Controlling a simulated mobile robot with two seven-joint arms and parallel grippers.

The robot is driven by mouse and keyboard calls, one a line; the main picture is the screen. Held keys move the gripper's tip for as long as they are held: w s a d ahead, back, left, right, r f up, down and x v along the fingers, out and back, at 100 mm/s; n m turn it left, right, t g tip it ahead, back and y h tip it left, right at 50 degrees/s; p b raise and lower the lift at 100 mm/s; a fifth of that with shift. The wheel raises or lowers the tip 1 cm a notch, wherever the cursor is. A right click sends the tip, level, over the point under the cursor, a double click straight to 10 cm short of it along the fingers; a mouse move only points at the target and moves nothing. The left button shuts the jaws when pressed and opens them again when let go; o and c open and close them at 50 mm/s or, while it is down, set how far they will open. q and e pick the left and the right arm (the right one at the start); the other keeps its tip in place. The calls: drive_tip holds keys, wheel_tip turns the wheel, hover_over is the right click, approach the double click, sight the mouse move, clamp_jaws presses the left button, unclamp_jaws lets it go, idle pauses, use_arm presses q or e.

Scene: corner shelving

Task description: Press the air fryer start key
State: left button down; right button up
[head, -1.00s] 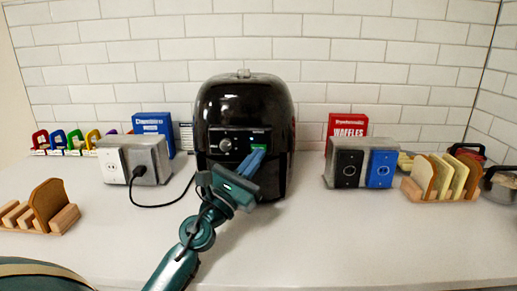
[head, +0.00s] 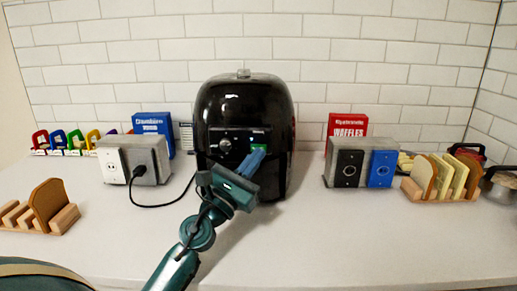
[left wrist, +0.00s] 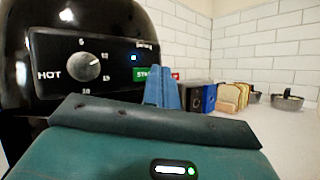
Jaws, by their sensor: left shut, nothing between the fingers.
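The black air fryer (head: 245,110) stands upright against the back wall, with a knob (head: 225,145) on its front panel. Its green start key (head: 259,147) is to the right of the knob. In the left wrist view the key (left wrist: 142,73) is partly covered by my blue fingers (left wrist: 162,90). My left gripper (head: 256,152) is shut and empty, its fingertips right at the key's lower edge. I cannot tell whether they touch it. A small blue light (left wrist: 134,58) shows above the key. My right gripper is not in view.
A grey outlet box (head: 150,160) with a black cord stands left of the fryer. A box with black and blue plates (head: 380,168) and a bread rack (head: 445,193) stand to the right. The front counter (head: 350,240) is clear.

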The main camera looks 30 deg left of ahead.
use_arm(q)
drive_tip(key=shift+w+a, duration=0.1)
drive_tip(key=shift+w, duration=0.15)
drive_tip(key=shift+a+r, duration=0.15)
drive_tip(key=shift+w+a+r, duration=0.1)
idle(0.4)
drive_tip(key=shift+w+a+b, duration=0.3)
drive_tip(key=shift+w, duration=0.05)
idle(0.4)
drive_tip(key=shift+s+d, duration=0.1)
idle(0.4)
drive_tip(key=shift+s+d+f, duration=0.35)
drive_tip(key=shift+s+d, duration=0.1)
drive_tip(key=shift+s, duration=0.05)
